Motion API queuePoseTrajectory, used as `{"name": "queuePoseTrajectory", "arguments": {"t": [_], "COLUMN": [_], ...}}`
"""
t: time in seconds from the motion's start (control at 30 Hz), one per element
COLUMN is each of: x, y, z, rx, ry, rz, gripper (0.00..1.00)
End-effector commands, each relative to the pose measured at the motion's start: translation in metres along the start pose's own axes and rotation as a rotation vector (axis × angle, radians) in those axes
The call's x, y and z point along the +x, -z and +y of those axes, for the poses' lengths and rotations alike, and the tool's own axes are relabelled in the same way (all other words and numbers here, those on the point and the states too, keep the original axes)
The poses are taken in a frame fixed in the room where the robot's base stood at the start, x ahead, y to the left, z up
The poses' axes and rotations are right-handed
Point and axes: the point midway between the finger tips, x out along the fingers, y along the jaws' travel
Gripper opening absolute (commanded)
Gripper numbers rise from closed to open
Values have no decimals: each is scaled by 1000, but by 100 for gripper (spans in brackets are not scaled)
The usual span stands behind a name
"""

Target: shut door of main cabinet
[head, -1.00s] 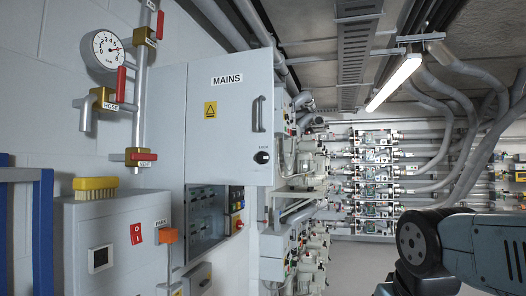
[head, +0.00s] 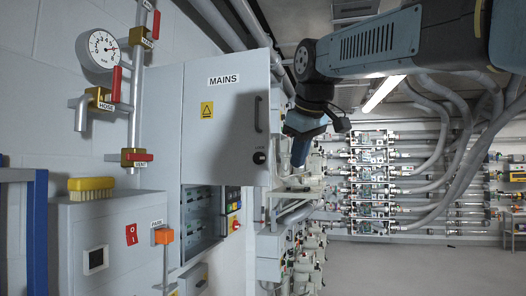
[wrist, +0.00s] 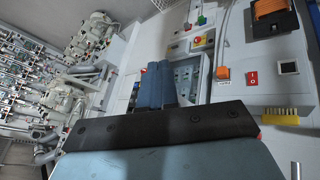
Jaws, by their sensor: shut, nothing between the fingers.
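The main cabinet's grey door (head: 225,125), labelled MAINS, faces me left of centre in the head view. It has a dark upright handle (head: 258,114) and a round black lock (head: 259,158) near its right edge. My gripper (head: 298,168) hangs right of the door's handle edge, pointing down, apparently apart from the handle. In the wrist view its blue fingers (wrist: 157,84) are together and empty. The door is not clearly recognisable in the wrist view.
A recessed switch panel (head: 203,218) sits below the door. A grey box with a red switch (head: 131,234), an orange PARK block (head: 164,236) and a yellow brush (head: 91,188) is at lower left. Pipes and valves (head: 375,170) line the back. The floor (head: 420,268) at right is clear.

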Motion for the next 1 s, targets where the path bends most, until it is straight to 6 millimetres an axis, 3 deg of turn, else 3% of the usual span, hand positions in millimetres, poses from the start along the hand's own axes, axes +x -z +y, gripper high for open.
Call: {"name": "queuePoseTrajectory", "arguments": {"t": [0.03,0.1,0.2,0.33,0.5,0.63,1.0], "x": [-7,-18,-30,-41,-46,-38,24], "y": [25,52,84,111,125,126,130], "z": [3,5,6,6,5,5,2], "rx": [-51,-117,-198,-271,-311,-315,-313], "ry": [5,10,16,19,22,22,23], "rz": [15,31,51,71,81,82,80], "gripper": [0,0,0,0,0,0,0]}}
